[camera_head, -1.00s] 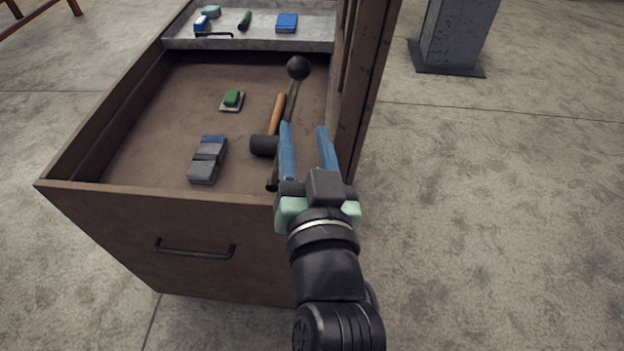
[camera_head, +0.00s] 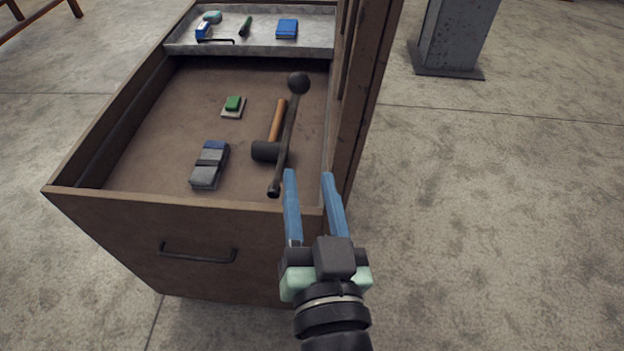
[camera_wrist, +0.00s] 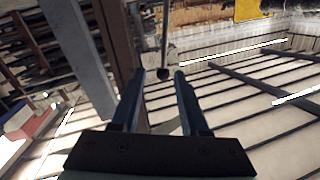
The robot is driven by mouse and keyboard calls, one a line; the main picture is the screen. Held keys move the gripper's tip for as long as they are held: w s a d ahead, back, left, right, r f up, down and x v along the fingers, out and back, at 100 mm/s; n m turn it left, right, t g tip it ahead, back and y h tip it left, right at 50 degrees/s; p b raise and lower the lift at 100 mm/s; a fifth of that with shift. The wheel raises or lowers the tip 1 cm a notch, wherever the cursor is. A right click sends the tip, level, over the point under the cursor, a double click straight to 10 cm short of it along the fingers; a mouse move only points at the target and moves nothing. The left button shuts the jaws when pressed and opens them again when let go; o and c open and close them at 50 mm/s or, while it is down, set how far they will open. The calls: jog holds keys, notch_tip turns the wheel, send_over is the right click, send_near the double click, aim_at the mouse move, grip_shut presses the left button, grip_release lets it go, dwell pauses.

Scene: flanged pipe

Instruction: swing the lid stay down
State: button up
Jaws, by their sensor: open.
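The lid stay (camera_head: 287,140) is a dark rod with a round black knob (camera_head: 299,83) at one end. Its other end shows near the front right inside of the wooden chest (camera_head: 130,225). How steeply it stands is hard to tell. The raised lid (camera_head: 362,90) stands upright along the chest's right side. My gripper (camera_head: 309,174), with blue fingers, is open and empty near the front right corner, apart from the rod in the picture. The wrist view shows a dark knob on a thin rod (camera_wrist: 165,72) beyond the fingertips.
A hammer (camera_head: 277,125), a grey block (camera_head: 210,165) and a green-topped piece (camera_head: 233,104) lie in the chest. A grey tray (camera_head: 260,42) with small items spans its back. A grey post (camera_head: 455,40) stands behind right; floor to the right is clear.

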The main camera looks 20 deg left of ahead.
aim_at(287, 146)
jog(key=shift+s+d, duration=0.15)
jog(key=shift+s, duration=0.15)
jog(key=shift+w+f+m, duration=0.15)
jog(key=shift+w+m, duration=0.05)
jog(key=shift+m, duration=0.1)
jog(key=c, duration=0.4)
jog(key=w+f+m+y+p, duration=0.1)
jog(key=m, duration=0.2)
jog(key=w+f+m+g+y+p, duration=0.1)
jog(key=m, duration=0.2)
jog(key=w+f+m+y+p, duration=0.1)
jog(key=f+m+p, duration=0.1)
jog(key=m, duration=0.1)
jog(key=shift+g, duration=0.4)
grip_shut()
jog(key=w+a+m+y+p, duration=0.1)
jog(key=w+a+m, duration=0.4)
jog(key=w, duration=0.3)
jog(key=shift+w+a+r+p, duration=0.15)
jog(key=shift+w+p, duration=0.05)
jog(key=shift+p, duration=0.2)
